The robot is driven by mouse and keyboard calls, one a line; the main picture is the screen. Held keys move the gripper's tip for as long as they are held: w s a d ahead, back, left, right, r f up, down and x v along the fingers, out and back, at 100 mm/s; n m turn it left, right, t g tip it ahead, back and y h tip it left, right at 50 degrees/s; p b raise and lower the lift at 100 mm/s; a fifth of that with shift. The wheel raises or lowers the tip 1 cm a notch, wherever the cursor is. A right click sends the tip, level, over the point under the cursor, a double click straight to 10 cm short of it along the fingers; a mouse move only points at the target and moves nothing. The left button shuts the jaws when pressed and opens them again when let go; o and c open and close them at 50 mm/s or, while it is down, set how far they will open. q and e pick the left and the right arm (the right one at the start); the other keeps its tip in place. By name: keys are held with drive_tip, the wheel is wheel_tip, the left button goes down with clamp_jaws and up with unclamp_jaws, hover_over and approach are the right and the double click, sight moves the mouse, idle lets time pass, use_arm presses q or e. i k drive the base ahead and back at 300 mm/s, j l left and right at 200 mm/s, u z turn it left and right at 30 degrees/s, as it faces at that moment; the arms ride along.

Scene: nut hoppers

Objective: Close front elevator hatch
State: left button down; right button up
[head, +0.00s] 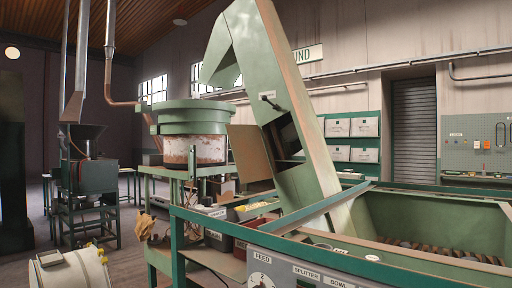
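The green elevator (290,100) rises at a slant from the hopper in the middle of the head view. A dark opening (286,138) shows in its side, below a small black handle or latch (270,103). A flat tan-brown panel (250,153) stands out to the left of this opening and appears to be the front hatch, swung open. Its hinge cannot be made out clearly. Neither of my grippers is in view.
A green-framed hopper (430,217) with brown contents fills the lower right, behind a teal rail (225,224) and control panel (310,275). A round bowl feeder (192,118) stands left of the elevator. Open floor (130,262) lies at the lower left.

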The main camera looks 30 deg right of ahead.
sight(252, 164)
drive_tip(key=i+j+z, duration=0.15)
drive_tip(key=z, duration=0.25)
drive_tip(key=i+j+z, duration=0.45)
drive_tip(key=j+z, duration=0.15)
drive_tip(key=z, duration=0.15)
drive_tip(key=i+j+z, duration=0.15)
drive_tip(key=j+z, duration=0.2)
drive_tip(key=i+j+z, duration=0.1)
drive_tip(key=j+z, duration=0.3)
drive_tip(key=j, duration=0.3)
drive_tip(key=j+z, duration=0.45)
drive_tip(key=j, duration=0.25)
